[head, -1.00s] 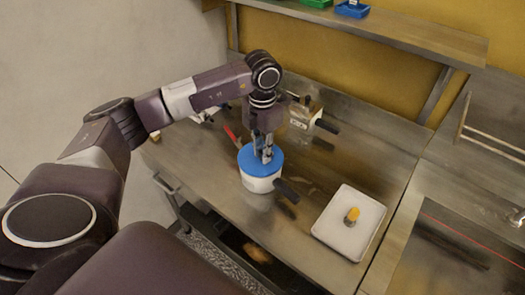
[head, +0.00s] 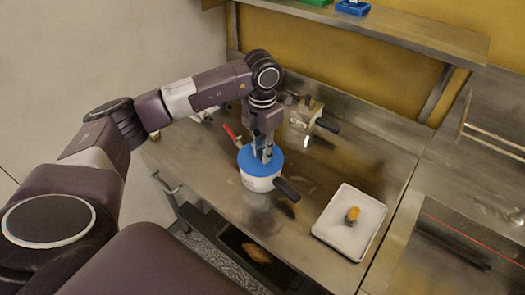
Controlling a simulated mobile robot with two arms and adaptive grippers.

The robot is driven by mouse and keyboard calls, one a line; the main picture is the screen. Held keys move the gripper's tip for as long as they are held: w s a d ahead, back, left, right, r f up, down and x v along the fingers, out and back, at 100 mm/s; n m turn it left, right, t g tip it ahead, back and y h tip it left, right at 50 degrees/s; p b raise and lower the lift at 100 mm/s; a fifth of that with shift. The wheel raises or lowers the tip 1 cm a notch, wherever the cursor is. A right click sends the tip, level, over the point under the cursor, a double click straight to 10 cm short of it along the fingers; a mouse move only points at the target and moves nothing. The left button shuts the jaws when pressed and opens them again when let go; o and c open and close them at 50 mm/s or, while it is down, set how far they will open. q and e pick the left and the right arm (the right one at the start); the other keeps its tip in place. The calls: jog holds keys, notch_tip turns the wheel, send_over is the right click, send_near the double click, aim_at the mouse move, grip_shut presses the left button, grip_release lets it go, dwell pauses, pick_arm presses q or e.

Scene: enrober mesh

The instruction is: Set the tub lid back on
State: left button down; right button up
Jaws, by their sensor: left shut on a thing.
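The tub (head: 258,184) is a round white container with a dark handle pointing to the lower right, standing on the steel table. The blue lid (head: 248,160) sits over the tub's top and looks level with its rim. My left gripper (head: 266,156) points straight down at the lid's middle and is shut on it, most likely by a knob that the fingers hide. Whether the lid is fully seated cannot be told. My right gripper is not in view.
A white tray (head: 333,237) with a yellow-brown item (head: 352,215) lies to the right on the table. A metal box device with a dark handle (head: 327,124) stands behind the tub. A red-handled tool (head: 229,131) lies behind left. A shelf (head: 400,34) runs above the back.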

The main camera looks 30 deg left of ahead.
pick_arm(q)
jog(key=shift+f, duration=0.35)
jog(key=c, duration=1.7)
grip_release()
jog(key=shift+r, duration=0.1)
jog(key=shift+r+p, duration=1.9)
jog(key=shift+r, duration=1.6)
